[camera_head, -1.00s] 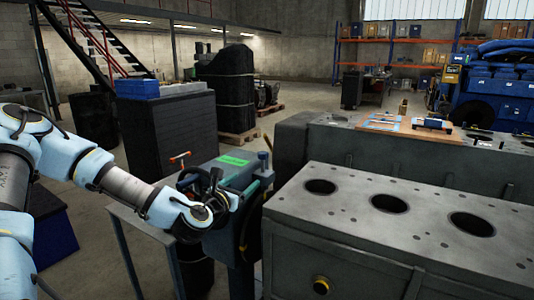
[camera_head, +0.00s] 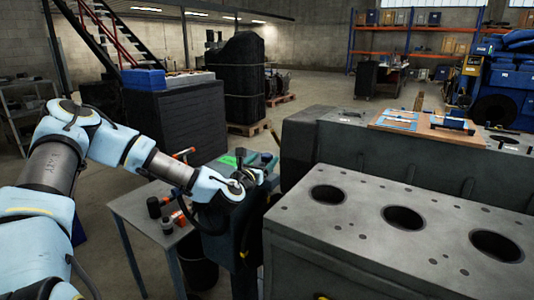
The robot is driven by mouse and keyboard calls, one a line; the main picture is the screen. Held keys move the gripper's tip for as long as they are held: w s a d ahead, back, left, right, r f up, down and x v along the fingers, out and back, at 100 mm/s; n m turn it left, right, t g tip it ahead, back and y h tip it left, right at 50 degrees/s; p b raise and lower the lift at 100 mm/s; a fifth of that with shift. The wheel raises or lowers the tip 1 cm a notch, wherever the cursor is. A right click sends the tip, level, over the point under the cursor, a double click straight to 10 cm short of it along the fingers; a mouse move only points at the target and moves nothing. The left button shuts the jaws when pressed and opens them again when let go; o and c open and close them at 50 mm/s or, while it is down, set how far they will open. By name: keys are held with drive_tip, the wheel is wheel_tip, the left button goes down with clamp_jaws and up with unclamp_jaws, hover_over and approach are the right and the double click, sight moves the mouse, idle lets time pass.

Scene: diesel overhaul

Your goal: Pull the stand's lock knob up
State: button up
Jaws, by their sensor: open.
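The stand (camera_head: 252,225) is a dark blue-grey post with a green label (camera_head: 229,160) on its top, just left of the engine block. A small dark knob (camera_head: 266,157), probably the lock knob, shows at the top right of the stand. My gripper (camera_head: 262,171) is over the stand's top, close in front of the knob. It is open; its dark fingers are small and blend with the dark parts behind. I cannot tell whether they touch or surround the knob. My wrist hides much of the stand's top.
The grey engine block (camera_head: 370,195) with large round bores fills the right front. A second long grey block (camera_head: 345,150) stands behind.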

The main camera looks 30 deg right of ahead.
drive_tip(key=shift+p+x, duration=0.3)
drive_tip(key=shift+x, duration=1.15)
clamp_jaws()
idle(0.4)
